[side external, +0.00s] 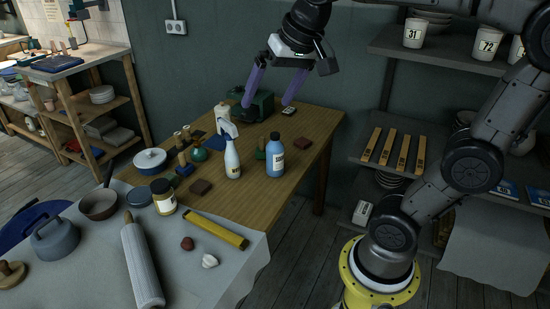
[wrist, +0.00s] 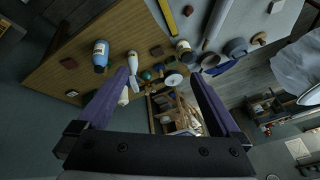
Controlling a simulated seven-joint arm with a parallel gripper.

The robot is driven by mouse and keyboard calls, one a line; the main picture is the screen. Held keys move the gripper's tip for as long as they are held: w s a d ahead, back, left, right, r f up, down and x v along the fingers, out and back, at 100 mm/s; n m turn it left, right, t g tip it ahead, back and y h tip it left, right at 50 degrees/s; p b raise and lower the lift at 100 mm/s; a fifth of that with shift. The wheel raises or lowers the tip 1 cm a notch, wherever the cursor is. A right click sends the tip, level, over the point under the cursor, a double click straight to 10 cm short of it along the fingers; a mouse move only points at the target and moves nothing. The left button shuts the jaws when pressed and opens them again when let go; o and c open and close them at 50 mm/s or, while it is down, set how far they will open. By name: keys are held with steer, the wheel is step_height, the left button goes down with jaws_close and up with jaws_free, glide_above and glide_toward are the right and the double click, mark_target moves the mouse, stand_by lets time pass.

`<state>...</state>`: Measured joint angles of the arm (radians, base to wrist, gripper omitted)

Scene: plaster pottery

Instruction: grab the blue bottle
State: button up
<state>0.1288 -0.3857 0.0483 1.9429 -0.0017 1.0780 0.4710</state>
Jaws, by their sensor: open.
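In the wrist view the blue bottle (wrist: 100,56) is at the upper left, outside the left finger. My gripper (side external: 267,98) is open and empty, with purple fingers, above the far end of the table. It is apart from the bottle, higher and farther back. In the wrist view my gripper's fingers (wrist: 162,85) are spread wide with nothing held between them.
A white spray bottle (side external: 232,158) stands just left of the blue bottle. A dark green machine (side external: 262,105) and a cream bottle (side external: 222,115) stand behind. Shelves (side external: 430,55) are at right.

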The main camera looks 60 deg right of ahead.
steer(key=w+d+m+g, duration=0.1)
steer(key=w+d+m, duration=0.2)
steer(key=w+d, duration=0.3)
steer(key=m+g, duration=0.4)
steer(key=m, duration=0.3)
glide_above(275, 148)
steer(key=w+d, duration=0.1)
steer(key=d, duration=0.1)
steer(key=shift+y, duration=0.4)
step_height(275, 148, down, 22)
steer(key=shift+w+f, duration=0.15)
steer(key=shift+d+f, duration=0.1)
steer(key=shift+f, duration=0.2)
step_height(275, 148, down, 13)
steer(key=shift+r, duration=0.1)
steer(key=shift+r, duration=0.1)
jaws_close()
